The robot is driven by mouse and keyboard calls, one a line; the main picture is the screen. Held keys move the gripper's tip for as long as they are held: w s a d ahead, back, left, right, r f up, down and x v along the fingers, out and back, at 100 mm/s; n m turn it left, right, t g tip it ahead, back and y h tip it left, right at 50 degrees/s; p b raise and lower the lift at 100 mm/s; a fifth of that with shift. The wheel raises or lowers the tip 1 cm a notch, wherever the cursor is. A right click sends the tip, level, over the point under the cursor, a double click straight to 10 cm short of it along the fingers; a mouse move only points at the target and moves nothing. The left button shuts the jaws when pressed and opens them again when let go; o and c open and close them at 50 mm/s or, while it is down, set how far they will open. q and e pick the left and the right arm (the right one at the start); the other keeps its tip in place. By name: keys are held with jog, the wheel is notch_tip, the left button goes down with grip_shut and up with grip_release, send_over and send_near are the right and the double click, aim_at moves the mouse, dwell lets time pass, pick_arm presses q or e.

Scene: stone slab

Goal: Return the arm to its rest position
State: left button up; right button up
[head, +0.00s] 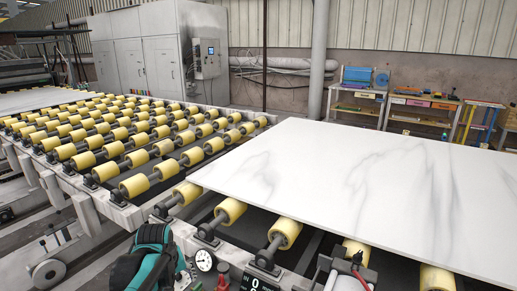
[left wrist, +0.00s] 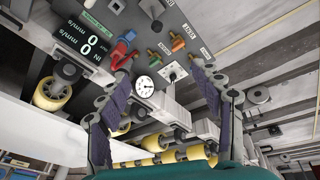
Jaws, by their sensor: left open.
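My left gripper (head: 152,250), teal and black, shows at the bottom of the head view, left of centre, in front of the roller conveyor's near edge. In the left wrist view my left gripper (left wrist: 158,88) has its two dark padded fingers spread wide apart with nothing between them. Beyond the fingers is a control panel (left wrist: 150,50) with a round gauge, a display showing zeros and coloured levers; the fingers appear apart from it, though the depth is hard to judge. My right gripper is in neither view.
A white veined stone slab (head: 370,190) lies on yellow rollers (head: 230,210) at the right. More roller rows (head: 150,150) run back to the left. The gauge (head: 205,259) stands just right of my gripper. Grey cabinets (head: 150,60) and workbenches (head: 420,105) stand at the back.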

pick_arm(q)
jog(key=s+d+m+t, duration=0.1)
jog(key=s+d+m, duration=0.1)
jog(key=s, duration=0.7)
jog(key=s+d+m+t, duration=0.2)
jog(key=s+d+m, duration=0.1)
jog(key=s, duration=0.6)
jog(key=shift+d+f+m+t, duration=0.2)
jog(key=shift+d+m+t, duration=0.15)
jog(key=shift+m, duration=0.25)
jog(key=shift+s, duration=0.1)
